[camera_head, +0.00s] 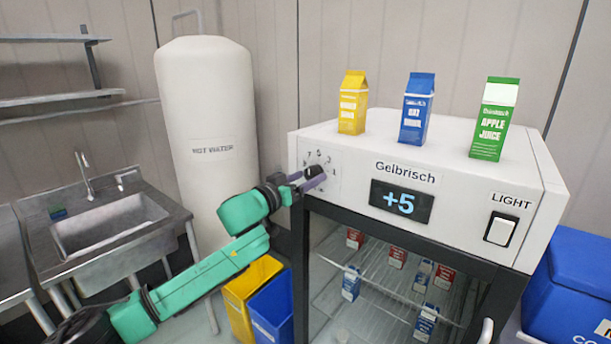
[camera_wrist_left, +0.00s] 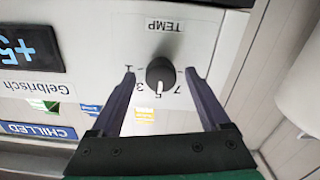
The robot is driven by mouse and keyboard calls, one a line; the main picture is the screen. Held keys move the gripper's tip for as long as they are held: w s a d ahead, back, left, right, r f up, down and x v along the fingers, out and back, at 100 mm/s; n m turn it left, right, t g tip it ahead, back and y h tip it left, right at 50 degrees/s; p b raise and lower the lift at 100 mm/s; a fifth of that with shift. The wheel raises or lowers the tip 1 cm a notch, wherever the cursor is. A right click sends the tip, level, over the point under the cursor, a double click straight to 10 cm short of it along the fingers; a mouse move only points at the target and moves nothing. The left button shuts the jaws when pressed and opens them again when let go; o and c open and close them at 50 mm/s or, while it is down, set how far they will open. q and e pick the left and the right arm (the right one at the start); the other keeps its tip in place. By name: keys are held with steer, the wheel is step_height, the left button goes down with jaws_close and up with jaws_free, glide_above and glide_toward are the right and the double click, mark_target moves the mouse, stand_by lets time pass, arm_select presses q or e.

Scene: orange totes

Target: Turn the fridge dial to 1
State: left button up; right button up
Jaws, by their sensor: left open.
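The white fridge (camera_head: 455,205) has a dark round dial (camera_head: 312,171) at the left of its front panel, with numbers around it. In the left wrist view, which is upside down, the black dial (camera_wrist_left: 160,75) sits under a TEMP label (camera_wrist_left: 165,25). Its white mark points down in the picture, towards the 5. The 1 is at the picture's left of the dial. My left gripper (camera_head: 314,180) is open, its fingers on either side of the dial in the left wrist view (camera_wrist_left: 160,82), with gaps visible. My right gripper is out of view.
The fridge display (camera_head: 402,202) reads +5, with a LIGHT switch (camera_head: 500,229) to its right. Yellow, blue and green cartons stand on top. A white hot water tank (camera_head: 205,120), a sink (camera_head: 105,225) and yellow and blue bins (camera_head: 270,308) stand left. A blue box (camera_head: 570,290) is at right.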

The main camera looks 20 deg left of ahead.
arm_select(q)
jaws_close()
